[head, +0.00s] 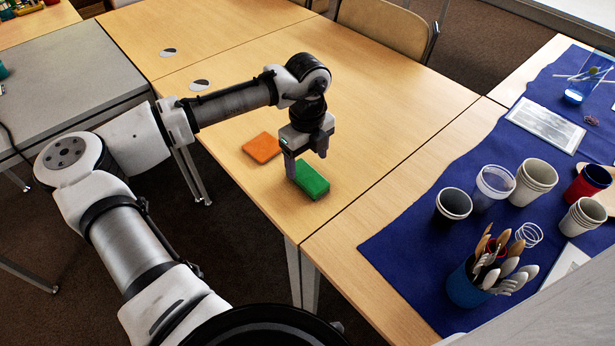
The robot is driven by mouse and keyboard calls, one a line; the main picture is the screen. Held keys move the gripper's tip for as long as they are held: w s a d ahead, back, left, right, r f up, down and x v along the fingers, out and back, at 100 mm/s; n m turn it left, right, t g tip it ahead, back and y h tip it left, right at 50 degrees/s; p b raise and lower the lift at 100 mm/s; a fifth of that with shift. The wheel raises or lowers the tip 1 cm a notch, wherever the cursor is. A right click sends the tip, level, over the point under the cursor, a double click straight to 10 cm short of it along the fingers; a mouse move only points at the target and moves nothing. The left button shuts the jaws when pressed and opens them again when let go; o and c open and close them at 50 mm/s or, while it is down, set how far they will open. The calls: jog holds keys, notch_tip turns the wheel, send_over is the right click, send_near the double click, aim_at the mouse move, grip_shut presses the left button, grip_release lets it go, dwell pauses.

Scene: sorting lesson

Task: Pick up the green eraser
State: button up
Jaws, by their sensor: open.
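The green eraser (313,180) is a small block lying on the light wooden table (400,110), close to its front edge. My gripper (306,165) points down right at the eraser, with its fingers apart. One finger stands at the eraser's left end; the other finger is behind and above its far side. I cannot tell whether either finger touches the eraser.
A flat orange block (262,147) lies just left of the eraser. To the right, a blue cloth (400,245) holds several cups, a blue cup of utensils (467,289) and a clear tray (546,125). The table behind my gripper is clear. A chair (385,27) stands at the back.

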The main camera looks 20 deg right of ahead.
aim_at(308, 175)
jog(key=f, duration=0.4)
jog(key=shift+s, duration=0.2)
jog(key=c, duration=1.1)
